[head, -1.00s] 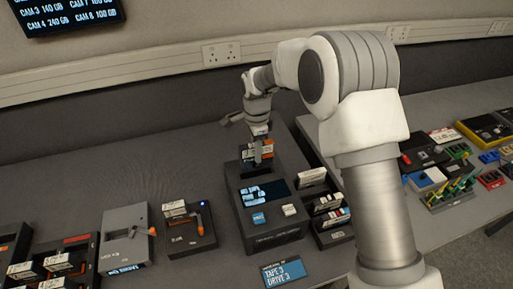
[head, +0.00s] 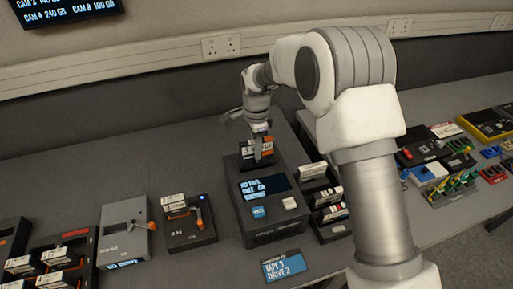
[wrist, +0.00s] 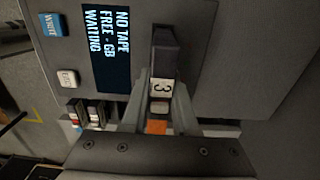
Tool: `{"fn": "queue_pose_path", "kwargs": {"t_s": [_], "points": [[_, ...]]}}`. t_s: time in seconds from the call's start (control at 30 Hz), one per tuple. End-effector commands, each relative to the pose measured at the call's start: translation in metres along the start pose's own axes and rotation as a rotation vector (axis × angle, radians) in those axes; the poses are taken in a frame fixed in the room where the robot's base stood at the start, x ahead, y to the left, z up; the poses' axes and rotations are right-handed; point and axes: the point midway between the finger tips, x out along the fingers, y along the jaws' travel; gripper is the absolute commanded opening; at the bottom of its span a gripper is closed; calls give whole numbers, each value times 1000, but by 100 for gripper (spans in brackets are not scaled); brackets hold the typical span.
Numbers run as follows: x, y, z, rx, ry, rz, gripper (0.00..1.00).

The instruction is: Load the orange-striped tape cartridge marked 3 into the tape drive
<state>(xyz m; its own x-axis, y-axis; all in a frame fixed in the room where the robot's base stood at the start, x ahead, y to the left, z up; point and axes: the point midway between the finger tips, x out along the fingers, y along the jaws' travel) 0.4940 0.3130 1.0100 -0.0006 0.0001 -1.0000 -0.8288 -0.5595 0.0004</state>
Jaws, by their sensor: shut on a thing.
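My gripper (head: 263,158) is shut on the tape cartridge marked 3 (wrist: 161,87), over the rear top of the tape drive. The cartridge has a white label with a 3 and an orange patch (wrist: 155,127); its dark end (wrist: 163,45) points away from the gripper in the wrist view. The grey tape drive (head: 275,229) has a dark screen (wrist: 104,45) reading NO TAPE, FREE - GB, WAITING. It has a blue button (head: 258,212) and a white button (head: 289,203). I cannot tell whether the cartridge touches the drive's slot.
A rack (head: 333,233) with several cartridges stands just right of the drive. A card (head: 284,266) reading TAPE 3, DRIVE 3 lies in front. Dark and grey devices with orange levers (head: 200,223) stand to the left. The desk behind them is clear.

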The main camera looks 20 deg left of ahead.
Motion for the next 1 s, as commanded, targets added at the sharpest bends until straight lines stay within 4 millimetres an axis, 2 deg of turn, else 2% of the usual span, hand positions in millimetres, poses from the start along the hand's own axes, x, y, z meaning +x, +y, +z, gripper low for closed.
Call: {"fn": "queue_pose_path", "kwargs": {"t_s": [1.0], "points": [[5,0,-1,1,1,-1,0]]}}
